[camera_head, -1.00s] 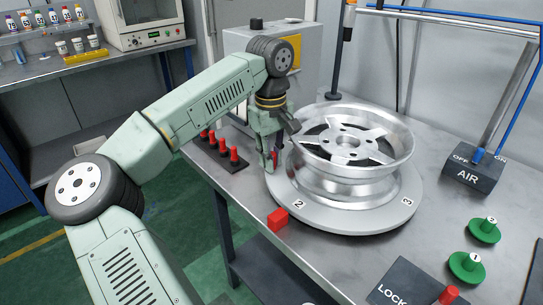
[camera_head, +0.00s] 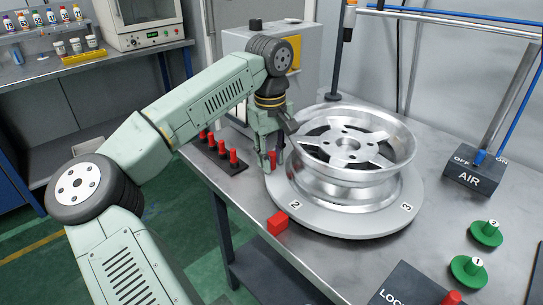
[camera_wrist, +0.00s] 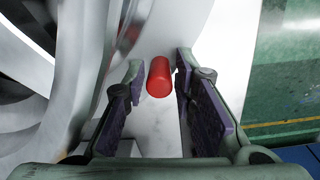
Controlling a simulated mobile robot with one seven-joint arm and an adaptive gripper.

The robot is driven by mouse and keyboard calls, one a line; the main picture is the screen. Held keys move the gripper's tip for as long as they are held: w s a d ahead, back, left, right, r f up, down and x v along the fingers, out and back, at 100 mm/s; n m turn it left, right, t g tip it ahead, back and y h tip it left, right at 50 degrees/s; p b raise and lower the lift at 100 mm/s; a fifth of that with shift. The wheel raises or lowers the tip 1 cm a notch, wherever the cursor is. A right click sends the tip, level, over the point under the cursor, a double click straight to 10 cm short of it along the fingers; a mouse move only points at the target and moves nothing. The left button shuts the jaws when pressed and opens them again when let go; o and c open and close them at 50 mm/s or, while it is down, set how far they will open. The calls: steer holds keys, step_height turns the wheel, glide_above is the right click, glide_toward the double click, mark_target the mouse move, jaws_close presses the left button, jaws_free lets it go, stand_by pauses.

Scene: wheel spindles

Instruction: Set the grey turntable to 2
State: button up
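The grey turntable (camera_head: 375,224) is a round disc on the bench with a silver wheel (camera_head: 352,145) lying on it. Its label 2 (camera_head: 295,205) faces front left, just above the red block (camera_head: 278,222) at the disc's edge. Its label 3 (camera_head: 407,207) is at the front right. My gripper (camera_head: 271,163) points down at the disc's left edge. A red peg (camera_wrist: 159,77) stands between its two fingers in the wrist view, with narrow gaps on both sides. The peg is partly hidden by the fingers in the head view.
A black rack with several red pegs (camera_head: 211,141) stands left of the turntable. The AIR switch box (camera_head: 472,176) and two green knobs (camera_head: 486,233) are on the right. A LOCK plate (camera_head: 410,287) is at the front. The wheel rim is close to my gripper.

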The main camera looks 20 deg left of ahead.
step_height(320, 180, up, 12)
stand_by(0.7)
steer(key=shift+s+a, duration=0.1)
